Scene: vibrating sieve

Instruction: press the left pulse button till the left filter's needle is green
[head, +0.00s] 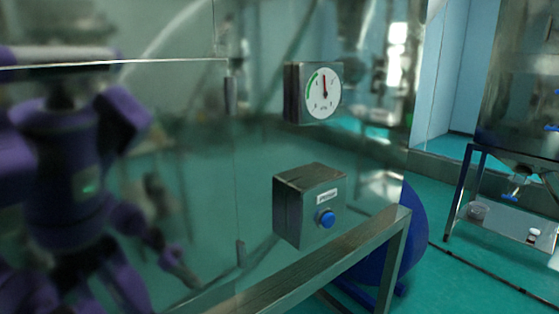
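A round white gauge (323,92) is set in a dark metal box on the glossy panel. Its needle (324,85) is red and points nearly straight up. A green arc (310,88) runs along the left side of the dial, and the needle stands to the right of most of it. Below is a grey metal box (291,211) with a small white label (327,196) and a round blue button (327,218) on its face. Nothing touches the button. Neither of my grippers shows directly; only a blurred purple reflection of my body appears in the panel at left.
A metal frame rail (330,262) runs below the button box, with a blue round part (397,235) behind its leg. A metal machine on a stand (512,185) is at the right.

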